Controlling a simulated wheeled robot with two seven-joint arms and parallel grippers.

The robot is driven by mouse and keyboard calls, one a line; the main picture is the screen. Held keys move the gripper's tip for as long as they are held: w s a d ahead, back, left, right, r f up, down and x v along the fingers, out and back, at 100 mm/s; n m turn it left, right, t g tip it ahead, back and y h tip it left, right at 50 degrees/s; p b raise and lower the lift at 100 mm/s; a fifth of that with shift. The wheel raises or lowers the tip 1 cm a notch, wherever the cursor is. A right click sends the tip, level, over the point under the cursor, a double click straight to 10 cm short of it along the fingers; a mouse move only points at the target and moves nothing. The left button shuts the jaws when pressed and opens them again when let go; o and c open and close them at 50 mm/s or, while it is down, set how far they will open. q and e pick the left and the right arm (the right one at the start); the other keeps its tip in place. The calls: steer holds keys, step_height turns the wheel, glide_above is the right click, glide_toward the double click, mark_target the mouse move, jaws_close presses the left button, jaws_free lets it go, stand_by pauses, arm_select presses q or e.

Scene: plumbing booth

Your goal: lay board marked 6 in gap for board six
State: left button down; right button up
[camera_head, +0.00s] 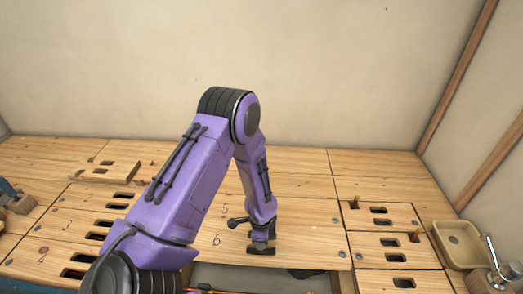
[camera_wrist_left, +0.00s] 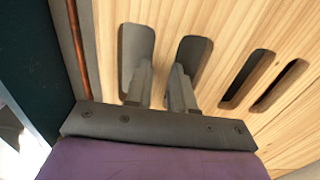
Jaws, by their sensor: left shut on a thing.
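The board marked 6 (camera_head: 205,251) is a pale wooden panel at the front middle of the head view, with its numeral beside my left gripper (camera_head: 262,246). My left gripper points down onto this board. In the left wrist view, its two fingers (camera_wrist_left: 161,80) reach into two neighbouring slots and are shut on the strip of board (camera_wrist_left: 165,35) between them. A grey opening (camera_head: 235,277) shows just in front of the board's near edge. Whether the board is raised or lies flush is unclear. My right gripper is out of view.
The board marked 5 (camera_head: 226,208) lies behind board 6. Slotted boards (camera_head: 388,242) lie to the right and more numbered boards (camera_head: 55,222) to the left. A tan basin with a tap (camera_head: 458,243) is at the far right. In the wrist view a copper pipe (camera_wrist_left: 79,45) runs beside the board's edge.

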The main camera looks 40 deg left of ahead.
arm_select(q)
steer(key=shift+f, duration=0.45)
steer(key=shift+r, duration=0.1)
stand_by(0.4)
steer(key=shift+f, duration=0.25)
steer(key=c, duration=0.9)
jaws_free()
